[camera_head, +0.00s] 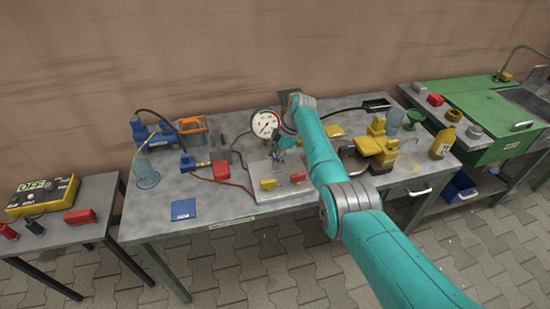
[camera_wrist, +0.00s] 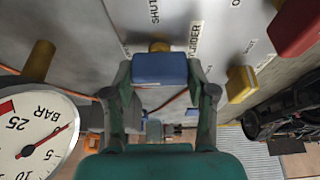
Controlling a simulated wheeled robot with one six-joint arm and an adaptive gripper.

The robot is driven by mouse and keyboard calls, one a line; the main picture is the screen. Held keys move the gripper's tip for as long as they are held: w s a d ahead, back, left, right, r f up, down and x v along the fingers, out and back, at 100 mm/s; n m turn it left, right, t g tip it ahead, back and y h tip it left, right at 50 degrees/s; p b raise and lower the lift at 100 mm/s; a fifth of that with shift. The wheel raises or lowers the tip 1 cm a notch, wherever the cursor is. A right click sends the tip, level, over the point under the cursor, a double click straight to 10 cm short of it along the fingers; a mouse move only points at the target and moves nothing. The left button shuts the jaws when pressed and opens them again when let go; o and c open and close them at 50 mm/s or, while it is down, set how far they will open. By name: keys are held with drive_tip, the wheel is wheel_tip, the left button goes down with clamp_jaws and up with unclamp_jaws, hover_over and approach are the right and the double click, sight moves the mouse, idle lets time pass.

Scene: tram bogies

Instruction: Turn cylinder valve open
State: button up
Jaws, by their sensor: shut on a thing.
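The cylinder valve has a blue handle (camera_wrist: 160,69) on a brass stem, beside a label reading CYLINDER on the pale panel (camera_wrist: 228,45). SHUT is printed near it, and a partly cut-off word beginning with O is to the right. My gripper (camera_wrist: 160,75) has its two fingers closed on either side of the blue handle. The handle lies crosswise between the fingertips in the wrist view. In the head view, my gripper (camera_head: 280,147) is over the upper part of the panel (camera_head: 273,205), and the blue handle is mostly hidden there.
A pressure gauge (camera_head: 265,123) stands close behind my gripper; its dial (camera_wrist: 38,138) is large in the wrist view. A yellow handle (camera_head: 268,184) and a red handle (camera_head: 298,178) are on the panel.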

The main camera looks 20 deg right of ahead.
drive_tip(key=shift+n, duration=0.4)
drive_tip(key=o, duration=1.2)
drive_tip(key=shift+c, duration=0.2)
drive_tip(key=v, duration=1.2)
drive_tip(key=shift+w, duration=0.15)
